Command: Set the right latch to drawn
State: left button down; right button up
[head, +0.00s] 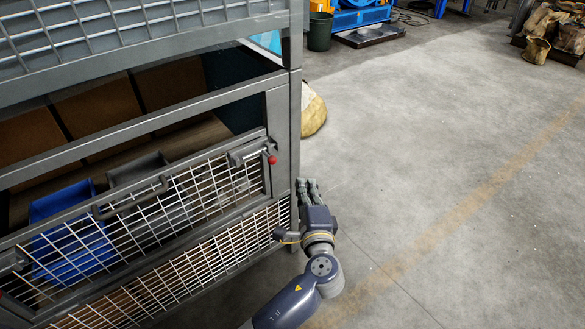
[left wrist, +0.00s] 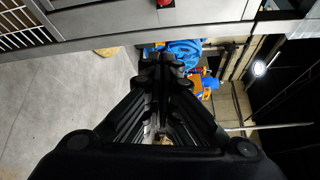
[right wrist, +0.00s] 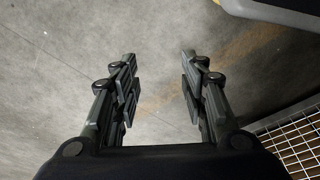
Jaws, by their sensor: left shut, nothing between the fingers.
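The right latch (head: 250,151) is a grey bolt with a red knob (head: 272,160), at the upper right corner of a mesh panel (head: 215,195) beside the corner post. A red knob (left wrist: 165,3) also shows at the top edge of the left wrist view. My left gripper (head: 308,186) is shut and empty, just right of the post and below the knob, apart from it. It also shows shut in the left wrist view (left wrist: 165,62). My right gripper (right wrist: 158,75) is open and empty above bare floor. The head view does not show it clearly.
The grey post (head: 285,120) stands between my left gripper and the cage interior. A handle (head: 130,198) tops the panel; a blue bin (head: 62,202) and a grey bin (head: 137,168) stand behind it. A tan sack (head: 313,110) lies beyond the post.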

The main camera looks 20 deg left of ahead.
pick_arm(q)
jog(key=w+a, duration=0.6)
jog(key=shift+w+a, duration=0.4)
dwell(0.3)
jog(key=s+a, duration=0.1)
jog(key=s+a+p, duration=0.1)
jog(key=s, duration=0.1)
jog(key=shift+s+a, duration=0.2)
jog(key=shift+a, duration=0.05)
pick_arm(e)
jog(key=f, duration=0.1)
jog(key=s+f, duration=0.1)
jog(key=f, duration=0.1)
jog(key=s+f, duration=0.1)
jog(key=shift+d+f, duration=0.1)
jog(key=shift+f, duration=0.3)
